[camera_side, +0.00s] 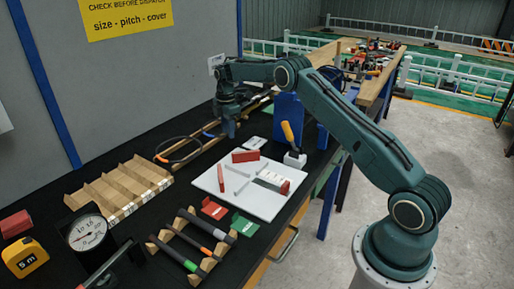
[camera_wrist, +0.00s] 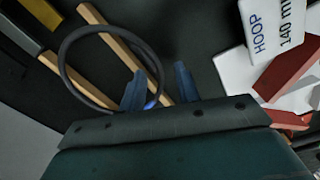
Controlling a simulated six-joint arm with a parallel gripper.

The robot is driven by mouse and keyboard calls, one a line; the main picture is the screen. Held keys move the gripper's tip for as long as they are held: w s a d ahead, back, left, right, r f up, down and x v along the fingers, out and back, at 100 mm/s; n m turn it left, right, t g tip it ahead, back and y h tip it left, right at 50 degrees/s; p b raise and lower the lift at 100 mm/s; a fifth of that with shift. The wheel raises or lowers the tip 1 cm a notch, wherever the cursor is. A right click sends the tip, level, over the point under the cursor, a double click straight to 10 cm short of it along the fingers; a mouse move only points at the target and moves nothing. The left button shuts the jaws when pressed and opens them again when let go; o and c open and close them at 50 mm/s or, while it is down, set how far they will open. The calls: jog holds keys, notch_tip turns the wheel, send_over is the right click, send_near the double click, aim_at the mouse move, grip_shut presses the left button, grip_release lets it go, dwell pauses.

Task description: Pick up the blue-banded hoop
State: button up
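A thin dark hoop (camera_side: 178,161) lies across two wooden rails on the black bench in the side view. An orange mark shows at its left end and a blue mark (camera_side: 209,134) near its right end. In the wrist view the hoop (camera_wrist: 64,62) is left of centre, and a blue patch (camera_wrist: 151,104) shows on or beside its rim near the left finger. My gripper (camera_side: 230,134) points down beside the hoop's blue end. In the wrist view my gripper (camera_wrist: 161,70) is open, with the hoop's right rim between or below the fingers; contact cannot be told.
A stepped wooden rack (camera_side: 120,190), a dial gauge (camera_side: 88,234) and a rack of banded bars (camera_side: 190,245) stand nearer. A label reading "HOOP 140" (camera_wrist: 272,30) shows in the wrist view.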

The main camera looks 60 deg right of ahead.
jog(key=shift+f, duration=0.15)
grip_shut()
dwell(0.4)
notch_tip(320, 180, up, 10)
jog(key=shift+r, duration=0.2)
dwell(0.5)
dwell(0.4)
